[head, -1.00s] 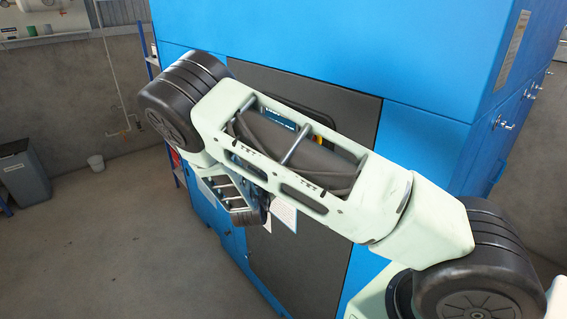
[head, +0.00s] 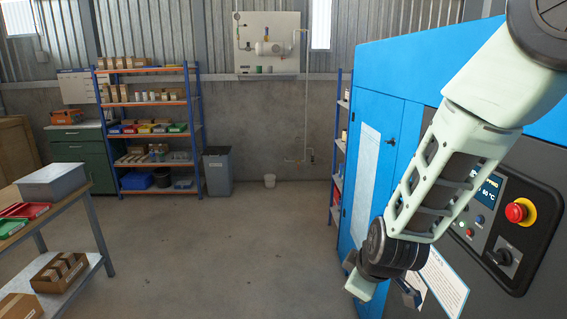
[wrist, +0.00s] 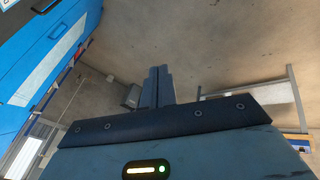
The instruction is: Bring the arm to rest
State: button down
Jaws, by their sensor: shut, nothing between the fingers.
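My arm (head: 435,185) is on the right of the head view, bent down in front of the blue cabinet. Its lower end is near the cabinet's lower front edge, and my gripper's fingers cannot be made out clearly there. In the wrist view my gripper (wrist: 158,88) shows two dark fingers side by side, shut with nothing between them, over the grey floor. The small white receiver tank (head: 272,48) is on a wall panel at the back, far from my arm.
The blue cabinet (head: 385,130) with a red stop button (head: 516,212) stands close behind my arm. A table (head: 75,205) stands at left. Shelves (head: 152,130) and a grey bin (head: 217,172) line the back wall. The middle floor is clear.

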jog(key=s+a+r+m+g+y+b, duration=0.1)
jog(key=s+a+r+g, duration=0.15)
jog(key=s, duration=0.55)
jog(key=s+a+r+m+g+y+b, duration=0.1)
jog(key=s+a+b, duration=0.15)
jog(key=s, duration=0.45)
jog(key=s+d+r+g+h, duration=0.1)
jog(key=s+d, duration=0.1)
jog(key=s, duration=0.3)
jog(key=s+d+m+g+h+b, duration=0.1)
jog(key=s+d, duration=0.1)
jog(key=s, duration=0.4)
jog(key=shift+r+m+h, duration=0.3)
jog(key=shift+r, duration=0.05)
jog(key=shift+a, duration=0.1)
